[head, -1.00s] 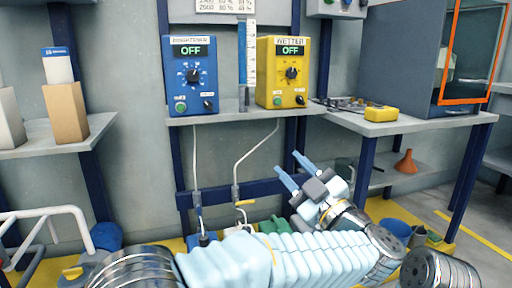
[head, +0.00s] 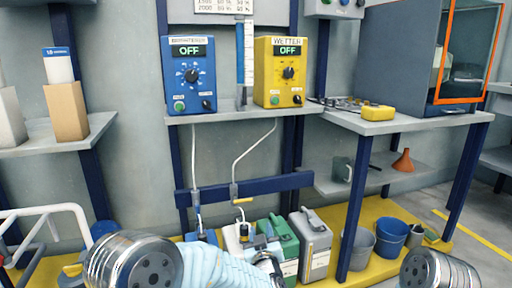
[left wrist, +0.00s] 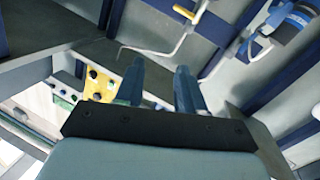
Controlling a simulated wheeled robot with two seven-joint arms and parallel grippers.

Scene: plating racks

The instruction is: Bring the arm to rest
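My left arm (head: 215,270) comes in low at the bottom of the head view, in front of the canisters. Its gripper is low in that view and its fingers are hard to make out there. In the left wrist view my left gripper (left wrist: 159,72) has two blue fingers apart with nothing between them. A link of my right arm (head: 437,272) shows at the bottom right; my right gripper is out of view.
A blue dispenser (head: 189,76) and a yellow dispenser (head: 280,72), both reading OFF, stand on a shelf. Green (head: 283,240) and grey (head: 317,247) canisters and buckets (head: 392,236) stand below on a yellow platform. A workbench (head: 410,122) is at right.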

